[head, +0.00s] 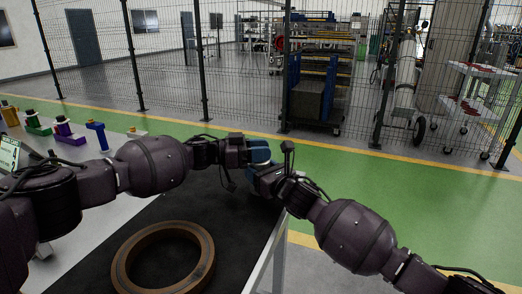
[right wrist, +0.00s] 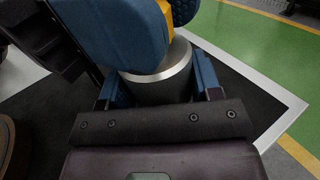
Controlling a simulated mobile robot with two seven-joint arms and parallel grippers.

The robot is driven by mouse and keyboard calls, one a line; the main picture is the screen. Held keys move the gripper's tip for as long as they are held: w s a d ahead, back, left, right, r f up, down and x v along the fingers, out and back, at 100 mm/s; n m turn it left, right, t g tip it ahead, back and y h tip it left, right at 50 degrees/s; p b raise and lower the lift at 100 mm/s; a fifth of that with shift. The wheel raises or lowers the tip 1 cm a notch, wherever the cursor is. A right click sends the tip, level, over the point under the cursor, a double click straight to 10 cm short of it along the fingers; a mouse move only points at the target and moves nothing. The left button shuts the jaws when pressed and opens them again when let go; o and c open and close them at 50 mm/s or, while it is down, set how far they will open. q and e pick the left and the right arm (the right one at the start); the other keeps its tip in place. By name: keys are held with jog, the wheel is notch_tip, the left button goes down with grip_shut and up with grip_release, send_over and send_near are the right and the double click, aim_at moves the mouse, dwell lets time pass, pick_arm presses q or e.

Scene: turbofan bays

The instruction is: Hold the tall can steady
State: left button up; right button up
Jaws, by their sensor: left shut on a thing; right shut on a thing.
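The tall can (right wrist: 165,82) shows in the right wrist view as a dark grey cylinder with a bright metal rim, standing upright. My right gripper (right wrist: 158,88) has its blue fingers on either side of the can and is shut on it. In the head view my right gripper (head: 265,176) is at the table's far right corner and mostly hides the can. My left gripper (head: 259,152) is just above it.
A brown ring (head: 163,258) lies on the black mat (head: 232,215) at the front. Several coloured items, including a purple one (head: 67,136) and a blue one (head: 97,134), stand at the left of the table. A wire fence and carts are beyond the green floor.

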pick_arm(q)
jog(key=shift+w+m+g, duration=0.15)
jog(key=shift+m+g, duration=0.55)
jog(key=shift+g, duration=0.4)
jog(key=shift+w+r+m+g, duration=0.25)
jog(key=shift+r+m+g, duration=0.3)
jog(key=shift+m+g, duration=0.45)
jog(key=shift+s+f+g, duration=0.1)
jog(key=shift+g, duration=0.2)
jog(key=shift+s+f+g, duration=0.15)
jog(key=shift+s+g, duration=0.05)
jog(key=shift+g, duration=0.1)
jog(key=shift+s+d+f, duration=0.15)
jog(key=shift+s+f, duration=0.1)
jog(key=shift+s, duration=0.05)
jog(key=o, duration=0.9)
jog(key=shift+o, duration=0.2)
jog(key=shift+w+a+r, duration=0.15)
jog(key=shift+w+a, duration=0.05)
jog(key=shift+w, duration=0.1)
